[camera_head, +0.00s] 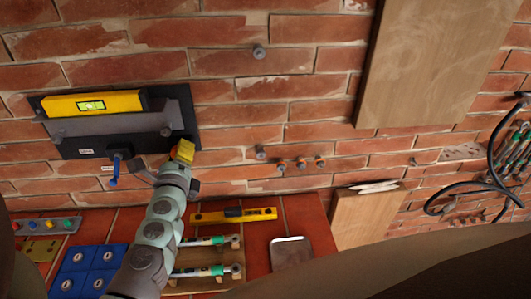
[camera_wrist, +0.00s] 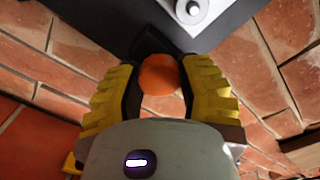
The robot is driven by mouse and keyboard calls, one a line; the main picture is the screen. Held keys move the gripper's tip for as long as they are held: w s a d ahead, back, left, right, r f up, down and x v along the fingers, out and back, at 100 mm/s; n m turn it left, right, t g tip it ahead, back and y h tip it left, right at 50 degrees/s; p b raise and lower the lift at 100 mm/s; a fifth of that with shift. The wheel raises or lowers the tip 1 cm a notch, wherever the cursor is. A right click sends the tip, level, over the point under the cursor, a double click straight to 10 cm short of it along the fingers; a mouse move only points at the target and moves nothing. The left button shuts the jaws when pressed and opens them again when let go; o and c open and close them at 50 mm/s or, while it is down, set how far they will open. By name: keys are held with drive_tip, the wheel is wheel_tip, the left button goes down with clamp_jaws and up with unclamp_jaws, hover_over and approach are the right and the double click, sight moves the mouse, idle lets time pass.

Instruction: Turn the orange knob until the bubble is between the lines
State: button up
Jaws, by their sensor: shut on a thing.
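The orange knob (camera_wrist: 159,75) shows in the wrist view between the yellow fingers of my gripper (camera_head: 183,151), which is shut on it. In the head view my gripper hides the knob at the lower right corner of a black wall plate (camera_head: 70,146). A yellow spirit level (camera_head: 125,101) sits on a grey bar (camera_head: 150,121) on this plate. Its green vial (camera_head: 90,105) is visible, but the bubble's place between the lines is too small to tell.
A blue-handled lever (camera_head: 114,172) hangs from the plate's lower edge, left of my gripper. Below are a second yellow level (camera_head: 257,214), a grey tray (camera_head: 291,253) and blue numbered boxes (camera_head: 74,260). Wooden boards (camera_head: 425,60) and black cables (camera_head: 492,150) are at the right.

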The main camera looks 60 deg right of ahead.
idle(0.4)
drive_tip(key=o, duration=1.2)
drive_tip(key=v, duration=1.2)
drive_tip(key=shift+s+d, duration=0.1)
